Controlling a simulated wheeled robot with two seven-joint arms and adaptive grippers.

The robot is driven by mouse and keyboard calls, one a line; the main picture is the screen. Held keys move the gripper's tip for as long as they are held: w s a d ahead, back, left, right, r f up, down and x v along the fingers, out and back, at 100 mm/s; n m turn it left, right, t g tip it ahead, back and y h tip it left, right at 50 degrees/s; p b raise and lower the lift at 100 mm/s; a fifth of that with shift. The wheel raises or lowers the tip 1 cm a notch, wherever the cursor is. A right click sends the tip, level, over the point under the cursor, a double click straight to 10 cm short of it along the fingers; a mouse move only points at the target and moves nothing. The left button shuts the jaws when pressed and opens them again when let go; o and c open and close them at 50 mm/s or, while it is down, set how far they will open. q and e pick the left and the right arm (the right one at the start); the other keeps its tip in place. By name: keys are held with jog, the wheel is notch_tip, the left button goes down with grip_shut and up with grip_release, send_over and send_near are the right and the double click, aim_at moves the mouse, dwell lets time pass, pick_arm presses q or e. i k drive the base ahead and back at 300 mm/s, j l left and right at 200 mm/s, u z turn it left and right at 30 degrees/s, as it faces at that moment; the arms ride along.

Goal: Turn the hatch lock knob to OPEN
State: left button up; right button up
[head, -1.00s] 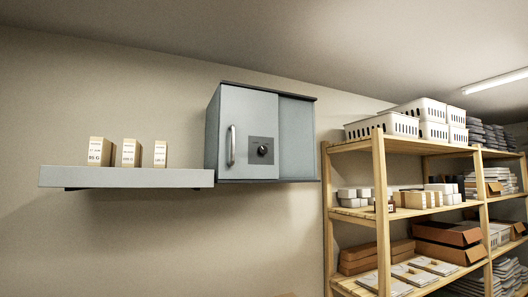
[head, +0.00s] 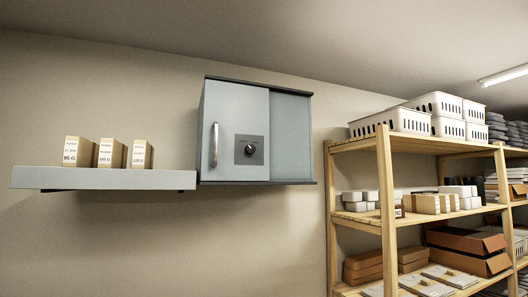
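The hatch is a grey wall cabinet (head: 290,135) with a shut door (head: 232,110) on its left part. A round dark lock knob (head: 250,149) sits on a dark square plate (head: 240,158) on the door. The knob's marks are too small to read, so I cannot tell its setting. A vertical silver handle (head: 214,146) is to the left of the knob. Neither of my grippers shows in the head view.
A grey wall shelf (head: 110,179) left of the cabinet carries three small boxes (head: 111,153). A wooden rack (head: 388,200) with white baskets (head: 393,122) and cartons stands to the right. The wall below the cabinet is clear.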

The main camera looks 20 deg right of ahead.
aim_at(250, 150)
jog(key=i+l, duration=0.1)
jog(key=l, duration=1)
jog(key=i+l, duration=0.15)
jog(key=l, duration=0.4)
jog(key=i+l+u, duration=0.1)
jog(key=l, duration=0.45)
